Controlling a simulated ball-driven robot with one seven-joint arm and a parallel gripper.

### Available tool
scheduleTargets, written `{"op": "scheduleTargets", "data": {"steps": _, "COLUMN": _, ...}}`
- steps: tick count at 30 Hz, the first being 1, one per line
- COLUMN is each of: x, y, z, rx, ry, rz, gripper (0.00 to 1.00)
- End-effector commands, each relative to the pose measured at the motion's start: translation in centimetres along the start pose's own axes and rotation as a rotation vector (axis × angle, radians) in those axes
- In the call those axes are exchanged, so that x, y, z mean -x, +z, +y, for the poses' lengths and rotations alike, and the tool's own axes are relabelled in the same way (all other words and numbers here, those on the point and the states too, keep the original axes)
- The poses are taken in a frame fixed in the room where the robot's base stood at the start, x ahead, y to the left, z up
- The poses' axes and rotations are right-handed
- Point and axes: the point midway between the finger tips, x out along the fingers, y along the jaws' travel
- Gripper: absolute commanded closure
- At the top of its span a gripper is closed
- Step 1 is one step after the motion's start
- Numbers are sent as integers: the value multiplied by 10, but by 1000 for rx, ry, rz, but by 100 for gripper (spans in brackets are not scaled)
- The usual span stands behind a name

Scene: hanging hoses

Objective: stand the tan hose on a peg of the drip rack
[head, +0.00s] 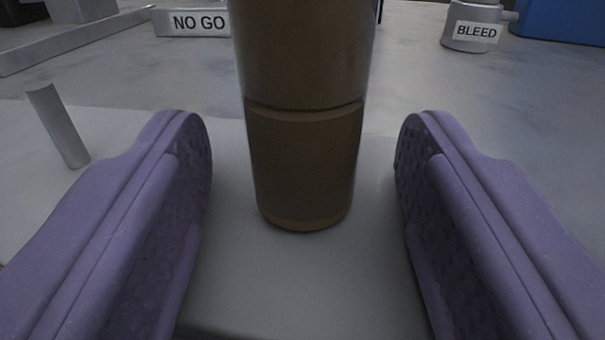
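The tan hose (305,130) stands upright between the two purple fingers of my gripper (304,165). Its upper part runs out of the top of the picture. The gripper is open, with a gap between each finger and the hose. The hose's lower end is over a light grey flat surface (290,280). It looks down on this surface, but whether a peg is inside it is hidden. A grey peg (57,126) stands up from the same surface at the left, a little tilted in the picture.
Behind, a grey block labelled NO GO (193,23) is at the back left and a grey fitting labelled BLEED (473,27) at the back right. A blue object (565,18) is at the far right corner. A grey bar (75,40) lies at the upper left. The grey floor between is clear.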

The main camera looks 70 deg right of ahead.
Motion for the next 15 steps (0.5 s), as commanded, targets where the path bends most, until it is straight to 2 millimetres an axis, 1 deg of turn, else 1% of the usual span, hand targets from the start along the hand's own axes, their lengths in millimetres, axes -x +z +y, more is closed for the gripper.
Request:
{"op": "scheduleTargets", "data": {"steps": 4, "x": 1, "y": 0, "z": 0, "rx": 0, "ry": 0, "rz": -1, "gripper": 40}}
{"op": "scheduleTargets", "data": {"steps": 7, "x": 10, "y": -1, "z": -1, "rx": 1, "ry": -2, "rz": -2, "gripper": 40}}
{"op": "scheduleTargets", "data": {"steps": 15, "x": 60, "y": -3, "z": -1, "rx": 1, "ry": -2, "rz": -1, "gripper": 40}}
